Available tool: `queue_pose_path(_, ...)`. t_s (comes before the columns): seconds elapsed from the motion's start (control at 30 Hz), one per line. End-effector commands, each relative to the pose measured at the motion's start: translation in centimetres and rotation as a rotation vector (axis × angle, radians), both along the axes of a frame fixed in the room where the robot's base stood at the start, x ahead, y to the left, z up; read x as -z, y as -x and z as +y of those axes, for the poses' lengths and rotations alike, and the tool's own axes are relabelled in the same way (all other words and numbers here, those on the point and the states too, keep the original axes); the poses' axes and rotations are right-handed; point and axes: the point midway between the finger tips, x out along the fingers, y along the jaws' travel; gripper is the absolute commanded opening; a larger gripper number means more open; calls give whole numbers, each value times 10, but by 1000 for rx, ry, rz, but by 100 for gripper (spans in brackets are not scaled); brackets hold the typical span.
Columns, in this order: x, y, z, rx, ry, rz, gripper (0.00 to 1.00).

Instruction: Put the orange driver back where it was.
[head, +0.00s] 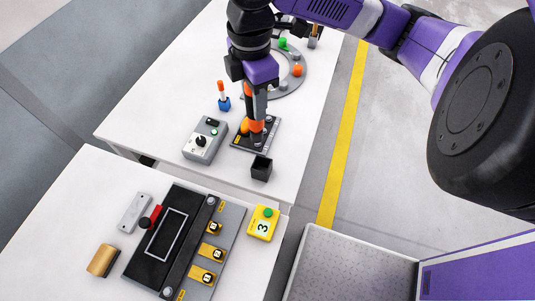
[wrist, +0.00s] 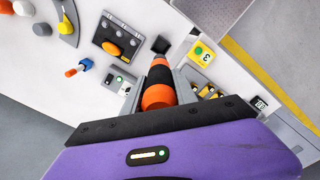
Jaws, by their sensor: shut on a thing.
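My gripper (head: 258,108) is shut on the orange driver (wrist: 158,96), an orange tool with a black band. In the wrist view the driver sits between the fingers and points away from the camera. In the head view, orange parts of the driver (head: 256,126) show below the fingers, in front of a black panel (head: 270,132). A small open black box (head: 261,170) stands on the table just nearer than the panel. In the wrist view this box (wrist: 161,44) appears just beyond the driver's far end. I cannot tell the gap between them.
A grey control box (head: 205,140) stands left of the panel. A blue stand (head: 223,104) holds an orange-topped piece. A grey ring fixture (head: 290,80) lies behind. A yellow block marked 3 (head: 263,224) and a black fixture (head: 165,235) occupy the near table.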

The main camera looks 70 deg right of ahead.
Motion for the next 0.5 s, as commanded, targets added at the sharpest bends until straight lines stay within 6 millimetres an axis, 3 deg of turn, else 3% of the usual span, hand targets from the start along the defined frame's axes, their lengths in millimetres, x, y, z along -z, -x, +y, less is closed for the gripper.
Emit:
queue_pose_path(0.1, -1, 8, 7, -128, -1, -1, 0)
queue_pose_path(0.27, 1, 9, 7, -200, -2, 1, 0)
queue_pose_path(0.5, 44, 10, 8, -208, -5, 2, 0)
